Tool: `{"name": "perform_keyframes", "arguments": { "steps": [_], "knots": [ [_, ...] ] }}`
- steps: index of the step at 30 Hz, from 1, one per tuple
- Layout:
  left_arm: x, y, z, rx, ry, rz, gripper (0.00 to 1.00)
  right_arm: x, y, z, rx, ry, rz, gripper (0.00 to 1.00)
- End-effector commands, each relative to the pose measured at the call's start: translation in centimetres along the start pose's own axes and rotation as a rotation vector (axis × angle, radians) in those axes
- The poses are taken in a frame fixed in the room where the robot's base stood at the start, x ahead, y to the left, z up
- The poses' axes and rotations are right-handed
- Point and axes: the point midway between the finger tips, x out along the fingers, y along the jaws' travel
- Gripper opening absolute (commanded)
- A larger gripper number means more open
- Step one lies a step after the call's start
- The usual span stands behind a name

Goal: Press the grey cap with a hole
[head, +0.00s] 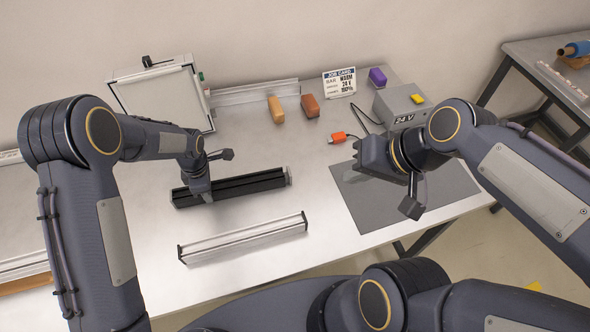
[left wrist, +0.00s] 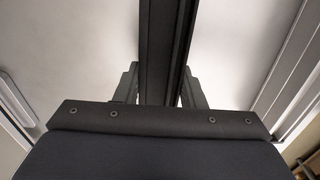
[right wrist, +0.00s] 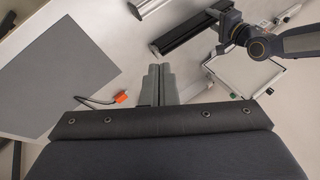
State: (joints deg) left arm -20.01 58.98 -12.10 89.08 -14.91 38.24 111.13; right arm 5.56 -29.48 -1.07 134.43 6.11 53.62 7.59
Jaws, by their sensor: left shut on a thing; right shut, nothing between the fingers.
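A black channel bar (head: 240,187) lies on the bench, and a small grey piece (head: 289,176) shows at its right end; it may be the grey cap, but I cannot make out a hole. My left gripper (head: 203,196) is shut on the black bar near its left part. In the left wrist view the fingers (left wrist: 160,88) stand on both sides of the bar (left wrist: 165,45).
A silver bar (head: 245,239) lies in front of the black one. A grey mat (head: 350,185), an orange connector (head: 338,137) and a 24 V box (head: 402,106) are at right. Tan (head: 275,109) and brown (head: 310,105) blocks stand behind, beside a framed panel (head: 160,95).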

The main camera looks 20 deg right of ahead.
Motion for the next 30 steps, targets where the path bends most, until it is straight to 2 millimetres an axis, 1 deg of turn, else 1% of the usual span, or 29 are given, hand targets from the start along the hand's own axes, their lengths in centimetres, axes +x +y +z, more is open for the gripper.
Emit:
{"name": "perform_keyframes", "arguments": {
  "steps": [1, 5, 8, 12, 14, 18, 21, 24, 27, 30],
  "knots": [
    [-0.1, 0.0, 0.0, 0.000, 0.000, 0.001, 0.07, 0.5, 0.1, -1.4, 0.076, -0.039, 0.000, 0.00],
    [0.0, 0.1, 0.0, 0.000, 0.000, 0.002, 0.07, 1.8, 0.3, -4.9, 0.281, -0.121, -0.007, 0.00],
    [0.0, 0.1, 0.0, 0.000, -0.001, 0.002, 0.07, 3.5, 0.9, -7.5, 0.439, -0.182, -0.008, 0.00],
    [0.0, 0.1, 0.0, -0.001, -0.001, 0.002, 0.07, 6.5, 2.3, -10.9, 0.659, -0.265, -0.003, 0.00],
    [0.0, 0.1, 0.0, -0.001, -0.001, 0.002, 0.07, 8.1, 3.1, -12.2, 0.754, -0.300, 0.001, 0.00],
    [0.0, 0.1, 0.0, -0.001, -0.001, 0.002, 0.07, 12.2, 5.4, -14.8, 0.971, -0.379, 0.015, 0.00],
    [0.0, 0.1, 0.0, -0.001, -0.001, 0.002, 0.07, 15.2, 7.2, -16.0, 1.112, -0.431, 0.028, 0.00],
    [0.0, 0.1, 0.0, -0.001, -0.001, 0.002, 0.07, 17.9, 8.8, -16.6, 1.229, -0.474, 0.039, 0.00],
    [0.0, 0.1, 0.0, -0.001, -0.001, 0.001, 0.07, 20.0, 10.0, -17.0, 1.314, -0.506, 0.048, 0.00],
    [0.0, 0.0, 0.0, -0.001, -0.001, 0.001, 0.07, 21.3, 10.8, -17.1, 1.368, -0.524, 0.054, 0.00]
  ]
}}
